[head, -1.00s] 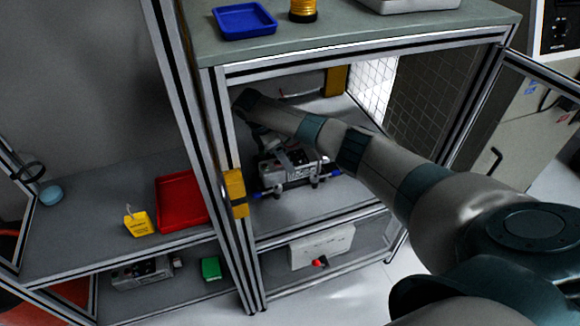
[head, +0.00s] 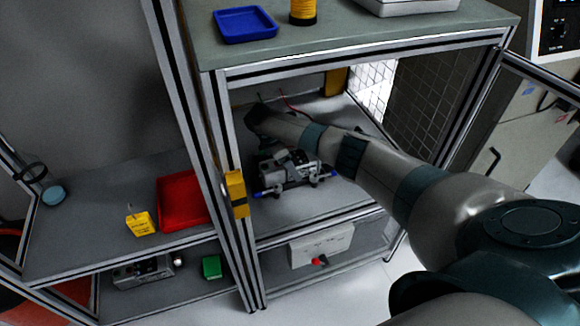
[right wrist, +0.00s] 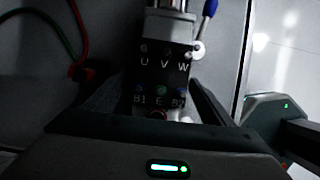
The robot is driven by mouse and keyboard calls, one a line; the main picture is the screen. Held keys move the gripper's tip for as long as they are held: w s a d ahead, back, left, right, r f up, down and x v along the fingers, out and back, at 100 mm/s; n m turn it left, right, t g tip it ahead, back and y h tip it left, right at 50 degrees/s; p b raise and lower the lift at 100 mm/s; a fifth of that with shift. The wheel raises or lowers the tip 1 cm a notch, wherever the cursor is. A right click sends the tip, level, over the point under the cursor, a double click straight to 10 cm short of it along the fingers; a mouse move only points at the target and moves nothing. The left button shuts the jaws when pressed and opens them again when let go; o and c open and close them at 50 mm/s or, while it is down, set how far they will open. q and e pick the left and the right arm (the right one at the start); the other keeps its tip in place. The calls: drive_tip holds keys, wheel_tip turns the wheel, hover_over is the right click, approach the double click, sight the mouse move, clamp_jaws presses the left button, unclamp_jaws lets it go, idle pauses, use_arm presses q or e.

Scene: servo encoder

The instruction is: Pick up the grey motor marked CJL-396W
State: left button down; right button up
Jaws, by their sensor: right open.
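A grey motor (head: 275,172) sits in a metal fixture (head: 300,182) with blue-ended bars on the cabinet's middle shelf. No CJL-396W marking is legible. My right arm reaches in from the right above it; its gripper is hidden behind the wrist in the head view. In the right wrist view my right gripper (right wrist: 160,98) is open, its dark fingers either side of a black terminal block (right wrist: 162,72) marked U V W and B1 E B2. Grey metal (right wrist: 168,25) and a blue-handled lever (right wrist: 205,20) show beyond the block. I cannot tell whether the fingers touch it.
The cabinet's top (head: 340,42) is close above my arm, and a frame post (head: 222,160) stands left of the fixture. Red and green cables (right wrist: 70,60) lie left in the wrist view. A red tray (head: 183,200) and yellow block (head: 140,223) sit on the left shelf.

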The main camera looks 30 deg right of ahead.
sight(296, 159)
use_arm(q)
drive_tip(key=shift+w, duration=0.4)
use_arm(e)
drive_tip(key=shift+c, duration=0.7)
clamp_jaws()
drive_tip(key=shift+w+d, duration=0.1)
use_arm(q)
drive_tip(key=shift+s+a, duration=0.1)
drive_tip(key=shift+s, duration=0.05)
drive_tip(key=shift+s, duration=0.2)
use_arm(e)
drive_tip(key=shift+r, duration=0.2)
